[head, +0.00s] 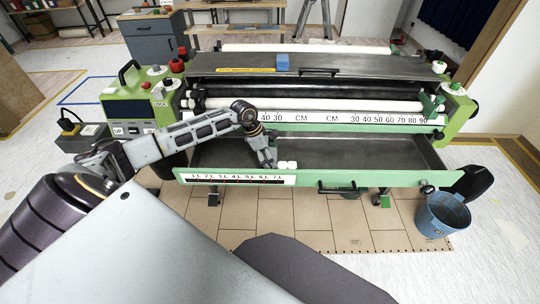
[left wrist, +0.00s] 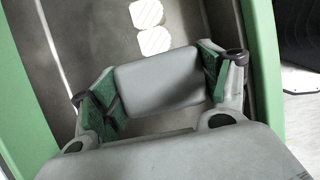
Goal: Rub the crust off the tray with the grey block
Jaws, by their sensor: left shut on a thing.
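The grey block (left wrist: 160,78) is clamped between the green finger pads of my left gripper (left wrist: 158,88), seen from above in the left wrist view. In the head view my left gripper (head: 267,158) reaches down into the long grey tray (head: 360,150) at the front of the machine. White crust patches (left wrist: 150,38) lie on the tray floor just beyond the block. The crust (head: 287,165) also shows right beside the gripper in the head view. I cannot tell whether the block touches the floor. My right gripper is not in view.
The tray's green front wall (head: 330,181) stands close to the gripper. Rollers and a ruler strip (head: 330,118) run behind the tray. A blue bucket (head: 442,218) stands at the right. The tray's right part is clear.

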